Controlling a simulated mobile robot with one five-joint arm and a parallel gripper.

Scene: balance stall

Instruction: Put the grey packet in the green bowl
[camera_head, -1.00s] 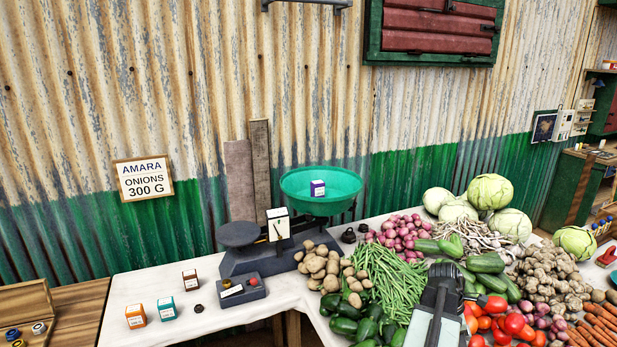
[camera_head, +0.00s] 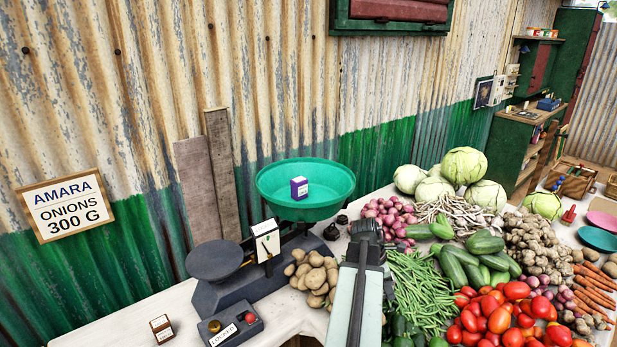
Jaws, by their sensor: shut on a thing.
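The green bowl (camera_head: 330,207) is the pan on the right side of the balance scale (camera_head: 239,286), beyond my arm. A small purple packet with a white label (camera_head: 299,188) stands in it. My gripper (camera_head: 368,227) is seen from behind at the end of my arm, right of the bowl and nearer to me. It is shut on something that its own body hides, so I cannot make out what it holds. No grey packet shows. A brown packet (camera_head: 161,329) with a white label stands on the white table at the lower left.
Potatoes (camera_head: 312,279) lie between the scale and my arm. Beans (camera_head: 422,293), tomatoes (camera_head: 510,312), cucumbers (camera_head: 466,262) and cabbages (camera_head: 463,166) crowd the right. A box with a red button (camera_head: 231,327) sits before the scale's dark flat plate (camera_head: 215,260).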

